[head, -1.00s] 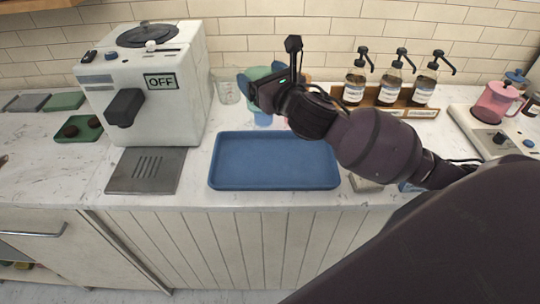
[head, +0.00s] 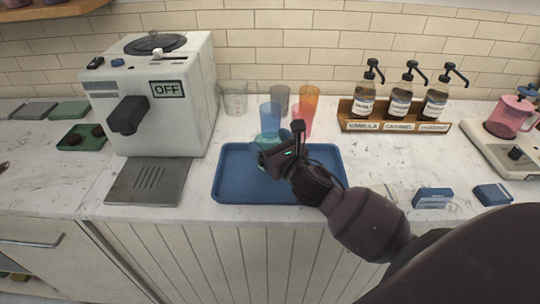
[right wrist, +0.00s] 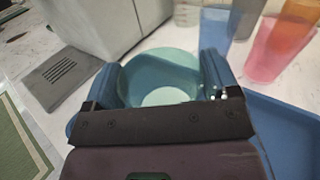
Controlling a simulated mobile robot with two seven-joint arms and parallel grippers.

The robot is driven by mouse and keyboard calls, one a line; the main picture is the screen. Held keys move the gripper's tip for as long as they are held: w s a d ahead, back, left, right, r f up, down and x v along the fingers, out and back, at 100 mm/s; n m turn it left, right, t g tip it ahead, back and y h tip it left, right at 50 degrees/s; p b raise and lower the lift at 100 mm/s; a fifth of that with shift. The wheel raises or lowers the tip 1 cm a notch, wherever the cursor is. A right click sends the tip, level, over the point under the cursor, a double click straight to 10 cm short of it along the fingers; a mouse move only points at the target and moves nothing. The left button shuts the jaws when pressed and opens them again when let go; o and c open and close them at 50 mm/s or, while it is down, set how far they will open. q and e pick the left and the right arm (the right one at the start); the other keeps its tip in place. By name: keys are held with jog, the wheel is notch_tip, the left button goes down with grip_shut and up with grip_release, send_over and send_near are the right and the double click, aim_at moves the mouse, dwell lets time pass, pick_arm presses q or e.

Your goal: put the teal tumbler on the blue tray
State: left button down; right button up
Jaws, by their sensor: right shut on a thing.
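The teal tumbler (head: 270,139) is in my right gripper (head: 263,155), over the back middle part of the blue tray (head: 233,188) in the head view. The gripper and forearm hide much of it. In the right wrist view, the two blue fingers are on either side of the tumbler (right wrist: 165,58), and I look down into its open top. The blue tray (right wrist: 288,130) shows there at the right. I cannot tell whether the tumbler's base touches the tray. My left gripper is not in view.
Blue (head: 271,113), grey (head: 280,97), orange (head: 309,98) and pink (head: 304,122) tumblers and a clear measuring cup (head: 235,97) stand behind the tray. The coffee machine (head: 150,95) stands left, the syrup rack (head: 394,119) right. The visible tray surface is bare.

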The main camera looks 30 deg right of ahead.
jog(key=shift+f+b, duration=0.4)
jog(key=shift+f, duration=1.45)
jog(key=o, duration=0.9)
jog(key=shift+f, duration=0.1)
jog(key=shift+o, duration=0.2)
jog(key=s, duration=1.2)
jog(key=shift+d, duration=0.25)
jog(key=shift+s, duration=0.15)
